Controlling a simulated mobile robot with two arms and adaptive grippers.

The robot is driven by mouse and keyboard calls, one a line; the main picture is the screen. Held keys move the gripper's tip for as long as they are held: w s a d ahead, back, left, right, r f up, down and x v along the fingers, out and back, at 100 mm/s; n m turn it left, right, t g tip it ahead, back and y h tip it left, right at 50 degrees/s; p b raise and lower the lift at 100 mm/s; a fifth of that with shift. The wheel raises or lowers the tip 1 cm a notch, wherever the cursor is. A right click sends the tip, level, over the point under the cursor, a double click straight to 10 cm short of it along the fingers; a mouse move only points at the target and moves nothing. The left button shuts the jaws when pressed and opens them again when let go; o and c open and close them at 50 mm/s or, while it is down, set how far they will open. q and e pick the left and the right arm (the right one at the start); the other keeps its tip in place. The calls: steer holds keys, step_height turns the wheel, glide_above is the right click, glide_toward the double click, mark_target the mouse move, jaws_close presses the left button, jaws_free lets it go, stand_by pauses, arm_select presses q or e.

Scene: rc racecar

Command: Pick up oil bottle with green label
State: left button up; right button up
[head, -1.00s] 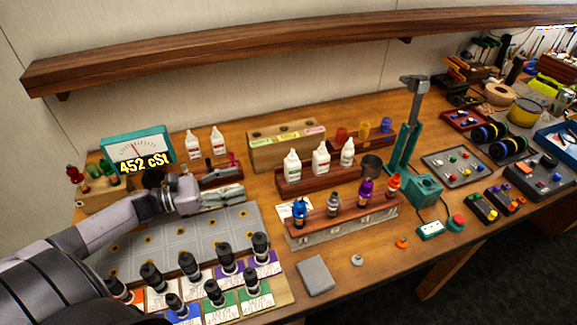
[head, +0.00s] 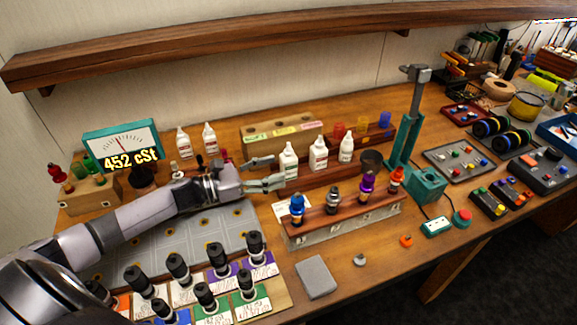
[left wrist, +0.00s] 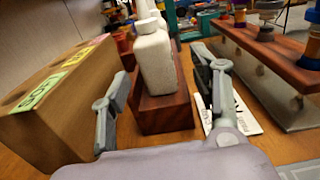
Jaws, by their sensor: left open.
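The oil bottle with the green label (head: 288,161) is a white bottle standing at the left end of a red-brown wooden rack (head: 325,176). Two similar white bottles (head: 318,154) stand to its right. My left gripper (head: 277,172) is open at the rack's left end, with its fingertips close to the green-label bottle. In the left wrist view the nearest bottle (left wrist: 153,62) stands upright ahead, between the open fingers (left wrist: 162,88); its label does not show there. I cannot tell whether a finger touches it. My right gripper is out of view.
A wooden block with coloured labels (head: 262,134) stands close behind my left gripper. A rack of coloured bottles (head: 340,222) stands in front of the white bottles. Several black-topped bottles (head: 218,260) stand at the front left. A grey pad (head: 316,277) lies at the front.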

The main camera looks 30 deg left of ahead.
mark_target(281, 165)
arm_select(q)
steer(key=shift+x, duration=0.85)
steer(key=x, duration=0.3)
steer(key=shift+w+r, duration=0.2)
steer(key=shift+w, duration=0.15)
steer(key=shift+w+d+f, duration=0.1)
steer(key=shift+w+d, duration=0.15)
steer(key=shift+w, duration=0.1)
steer(key=shift+s, duration=0.1)
steer(key=shift+c, duration=0.4)
steer(key=c, duration=1.2)
